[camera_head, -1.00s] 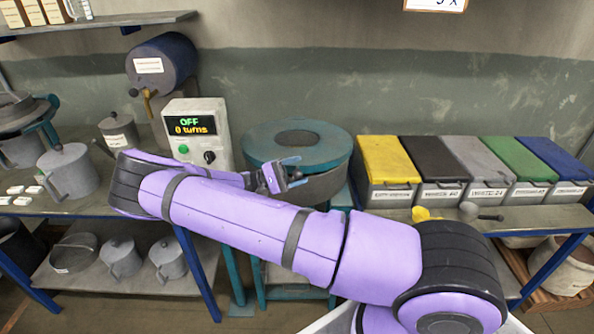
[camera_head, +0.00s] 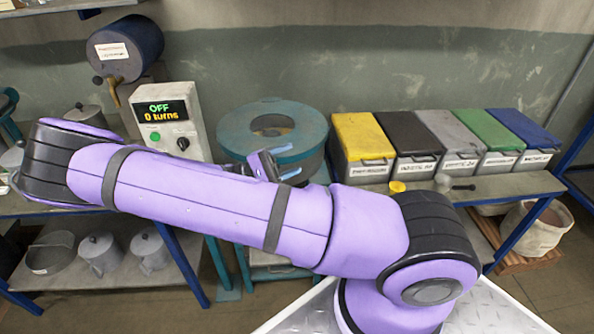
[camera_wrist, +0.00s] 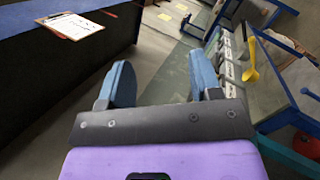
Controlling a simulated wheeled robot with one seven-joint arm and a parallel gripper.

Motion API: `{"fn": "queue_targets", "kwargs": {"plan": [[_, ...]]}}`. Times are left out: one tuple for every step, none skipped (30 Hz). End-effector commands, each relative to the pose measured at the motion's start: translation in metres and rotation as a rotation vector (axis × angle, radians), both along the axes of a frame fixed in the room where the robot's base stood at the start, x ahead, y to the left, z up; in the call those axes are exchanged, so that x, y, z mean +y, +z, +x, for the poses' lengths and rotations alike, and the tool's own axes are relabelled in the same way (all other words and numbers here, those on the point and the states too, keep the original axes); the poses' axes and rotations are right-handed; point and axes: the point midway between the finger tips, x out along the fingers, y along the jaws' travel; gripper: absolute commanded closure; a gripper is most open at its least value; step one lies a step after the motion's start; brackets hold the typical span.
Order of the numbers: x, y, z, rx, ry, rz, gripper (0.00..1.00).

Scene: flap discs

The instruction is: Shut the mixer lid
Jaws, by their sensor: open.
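The mixer is a round teal drum (camera_head: 310,160) with a broad teal ring on top (camera_head: 235,143), behind my arm in the head view. The ring has a dark round opening or centre (camera_head: 272,125). I cannot tell how its lid sits, and my arm hides part of the front. My gripper (camera_head: 277,170) is at the near side of the drum, partly hidden by my arm; I cannot tell whether it touches. In the wrist view my gripper (camera_wrist: 162,85) has its two blue-grey fingers apart, with only floor between them.
A control box (camera_head: 170,122) left of the mixer reads "OFF, 0 turns". Lidded bins (camera_head: 365,150) stand to the right, with a yellow scoop (camera_head: 397,187) before them. A dark drum (camera_head: 125,62) is upper left. The wrist view shows a clipboard (camera_wrist: 72,25) on a dark bench.

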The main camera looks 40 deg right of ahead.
Motion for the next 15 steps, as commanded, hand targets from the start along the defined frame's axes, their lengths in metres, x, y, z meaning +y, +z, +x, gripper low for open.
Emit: {"fn": "queue_targets", "kwargs": {"plan": [[0.002, 0.001, -0.01, 0.002, -0.001, 0.002, 0.41], [0.003, 0.002, -0.015, 0.001, -0.001, 0.001, 0.41], [0.005, 0.002, -0.022, 0.001, 0.0, 0.002, 0.41], [0.006, 0.003, -0.026, 0.0, 0.0, 0.002, 0.41], [0.007, 0.003, -0.031, 0.001, -0.001, 0.002, 0.41], [0.008, 0.003, -0.036, 0.001, -0.001, 0.002, 0.41], [0.008, 0.004, -0.039, 0.001, -0.001, 0.002, 0.41], [0.009, 0.004, -0.042, 0.001, -0.001, 0.001, 0.41], [0.009, 0.004, -0.045, 0.001, 0.0, 0.001, 0.41], [0.01, 0.004, -0.047, 0.0, 0.0, 0.0, 0.41], [0.01, 0.005, -0.049, 0.0, 0.0, 0.0, 0.41], [0.01, 0.005, -0.05, 0.0, 0.001, 0.001, 0.41], [0.011, 0.005, -0.051, 0.0, 0.0, 0.0, 0.41], [0.011, 0.005, -0.052, 0.0, 0.0, 0.0, 0.41], [0.011, 0.005, -0.052, -0.001, 0.0, 0.001, 0.41]]}}
